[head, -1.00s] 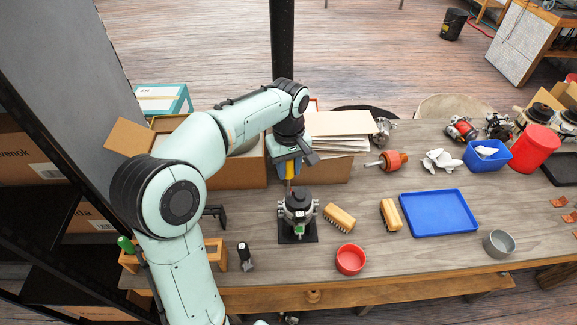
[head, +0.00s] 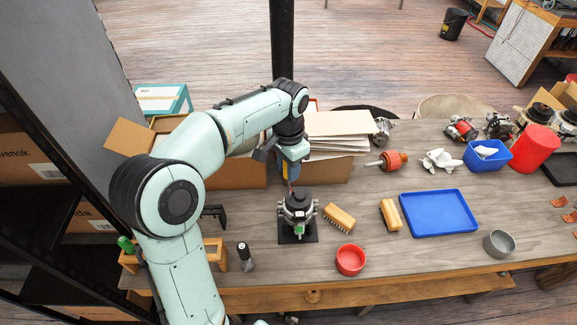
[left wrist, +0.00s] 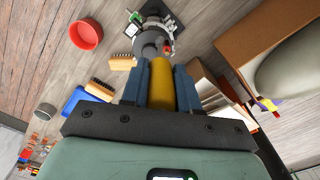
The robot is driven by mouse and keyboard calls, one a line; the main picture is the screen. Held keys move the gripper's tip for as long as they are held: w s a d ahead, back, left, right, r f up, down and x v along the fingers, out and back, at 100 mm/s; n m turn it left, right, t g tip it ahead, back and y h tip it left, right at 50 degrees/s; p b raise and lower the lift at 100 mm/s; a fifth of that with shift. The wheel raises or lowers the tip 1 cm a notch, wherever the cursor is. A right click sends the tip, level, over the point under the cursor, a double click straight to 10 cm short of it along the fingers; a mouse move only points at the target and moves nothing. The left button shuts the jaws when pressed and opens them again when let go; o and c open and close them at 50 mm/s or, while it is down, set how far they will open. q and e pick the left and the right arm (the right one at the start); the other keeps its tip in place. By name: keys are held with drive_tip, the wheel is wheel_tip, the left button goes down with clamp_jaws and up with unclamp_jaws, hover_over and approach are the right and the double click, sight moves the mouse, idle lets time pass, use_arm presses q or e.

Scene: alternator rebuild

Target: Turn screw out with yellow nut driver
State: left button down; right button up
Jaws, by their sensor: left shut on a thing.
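My left gripper (head: 293,171) is above the alternator (head: 299,204), pointing down at it. In the left wrist view its two blue fingers are shut on the yellow nut driver (left wrist: 161,85), whose shaft points toward the alternator (left wrist: 153,40). The alternator is a grey and black unit standing upright on a dark square base plate (head: 297,236). The driver's tip is at or just above the alternator's top; I cannot tell whether it touches a screw. The screw is too small or hidden to make out. My right gripper is not in view.
A red bowl (head: 351,260), two brushes (head: 340,217) and a blue tray (head: 438,230) lie right of the alternator. A wooden rack (head: 215,249) and a black-handled tool (head: 245,255) stand to its left. Cardboard boxes and a stack of panels (head: 334,131) are behind.

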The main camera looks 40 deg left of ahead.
use_arm(q)
drive_tip(key=m, duration=1.2)
drive_tip(key=shift+m, duration=0.4)
drive_tip(key=shift+f, duration=0.55)
drive_tip(key=n, duration=0.7)
idle(0.3)
